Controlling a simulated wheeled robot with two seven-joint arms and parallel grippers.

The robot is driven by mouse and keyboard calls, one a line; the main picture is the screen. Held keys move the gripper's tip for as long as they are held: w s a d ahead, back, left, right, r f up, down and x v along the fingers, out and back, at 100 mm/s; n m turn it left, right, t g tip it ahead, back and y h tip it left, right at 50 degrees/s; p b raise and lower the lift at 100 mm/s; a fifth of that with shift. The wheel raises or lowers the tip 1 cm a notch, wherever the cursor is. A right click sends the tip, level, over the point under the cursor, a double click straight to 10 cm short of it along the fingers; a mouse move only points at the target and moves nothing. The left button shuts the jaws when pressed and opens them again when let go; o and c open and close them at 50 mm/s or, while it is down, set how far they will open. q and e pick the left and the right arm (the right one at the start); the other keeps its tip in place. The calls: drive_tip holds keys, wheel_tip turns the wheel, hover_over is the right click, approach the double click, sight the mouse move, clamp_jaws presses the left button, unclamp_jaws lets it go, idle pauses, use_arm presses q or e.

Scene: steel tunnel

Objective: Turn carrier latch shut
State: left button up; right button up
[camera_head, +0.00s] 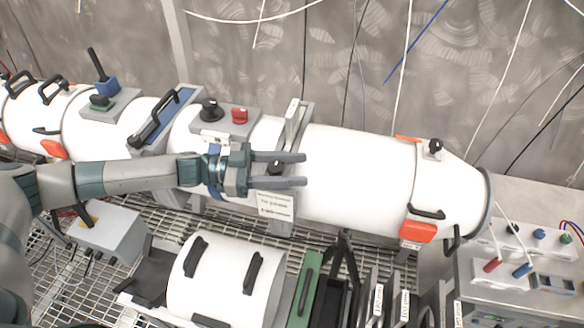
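My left gripper (300,170) reaches in from the left, over the grey bracket at the middle of the long white cylinder (360,175). Its two fingers are apart, one above the other, pointing right. A small black knob (276,167), which may be the carrier latch, shows between the fingers. I cannot tell whether they touch it or how it is turned. Below the fingers is a white label plate (276,205) on the bracket. My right gripper is not in view.
A box with a black knob (211,109) and a red knob (239,116) sits on the cylinder. A separate white cylinder section (222,285) with black handles lies in front on the wire grating. A bench with instruments (525,270) stands at right. Cables hang along the back wall.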

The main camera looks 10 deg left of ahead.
use_arm(q)
drive_tip(key=shift+s+a+f+b, duration=0.1)
drive_tip(key=shift+a+b, duration=0.2)
drive_tip(key=shift+a, duration=0.1)
drive_tip(key=b+v, duration=0.7)
drive_tip(key=v, duration=0.9)
drive_tip(key=shift+a, duration=0.3)
drive_tip(key=shift+s, duration=0.2)
